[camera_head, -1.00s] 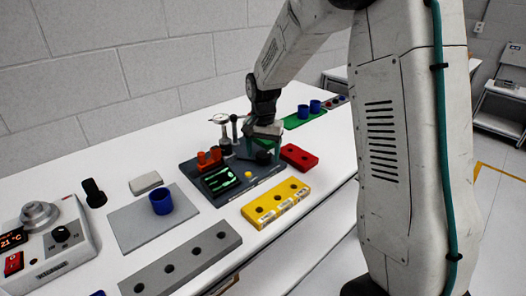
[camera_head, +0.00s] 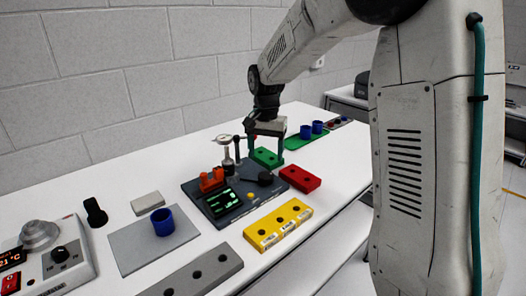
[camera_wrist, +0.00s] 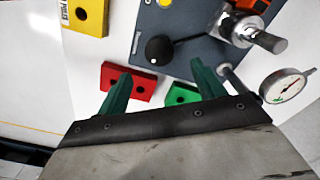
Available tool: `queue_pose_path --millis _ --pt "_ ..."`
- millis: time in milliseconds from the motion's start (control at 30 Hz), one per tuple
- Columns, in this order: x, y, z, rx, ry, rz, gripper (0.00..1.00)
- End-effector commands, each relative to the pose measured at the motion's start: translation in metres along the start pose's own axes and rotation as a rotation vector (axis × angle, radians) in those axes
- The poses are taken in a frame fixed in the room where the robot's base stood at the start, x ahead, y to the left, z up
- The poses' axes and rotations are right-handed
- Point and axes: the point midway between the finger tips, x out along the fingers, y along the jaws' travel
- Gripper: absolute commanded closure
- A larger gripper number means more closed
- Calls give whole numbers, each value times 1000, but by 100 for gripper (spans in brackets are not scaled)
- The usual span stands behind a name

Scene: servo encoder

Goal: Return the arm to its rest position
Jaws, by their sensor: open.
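My gripper (camera_head: 265,147) is raised above the back right corner of the dark test station (camera_head: 232,196). In the wrist view its two green fingers (camera_wrist: 160,88) are spread apart with nothing between them. Below the fingers in that view lie a red block with holes (camera_wrist: 127,82) and a green block (camera_wrist: 183,95), partly covered by the fingers. A dial gauge (camera_wrist: 287,88) stands close beside the right finger in the wrist view. It also shows left of my gripper in the head view (camera_head: 225,139).
A yellow block (camera_head: 278,224) and the red block (camera_head: 300,178) lie at the station's right. A blue cup (camera_head: 163,222) stands on a grey plate (camera_head: 140,242). The wall runs behind the table.

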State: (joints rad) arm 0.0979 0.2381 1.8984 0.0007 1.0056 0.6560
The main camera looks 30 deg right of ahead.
Motion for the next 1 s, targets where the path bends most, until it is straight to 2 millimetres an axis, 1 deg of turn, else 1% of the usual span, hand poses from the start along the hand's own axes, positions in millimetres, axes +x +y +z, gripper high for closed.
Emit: queue_pose_path --millis 233,333,367,400,467,667,767,800,1000 --pt "0 0 0 -9 0 0 32" --pt "1 2 3 -61 -13 9 32" --pt "6 6 8 -88 -28 20 32" --pt "12 12 16 -126 -51 35 32" --pt "11 26 34 -190 -79 50 32" --pt "-13 63 91 -364 -109 60 32" --pt "-27 84 123 -449 -110 56 32" --pt "-33 94 137 -483 -109 53 32" --pt "-52 140 203 -635 -77 35 32"
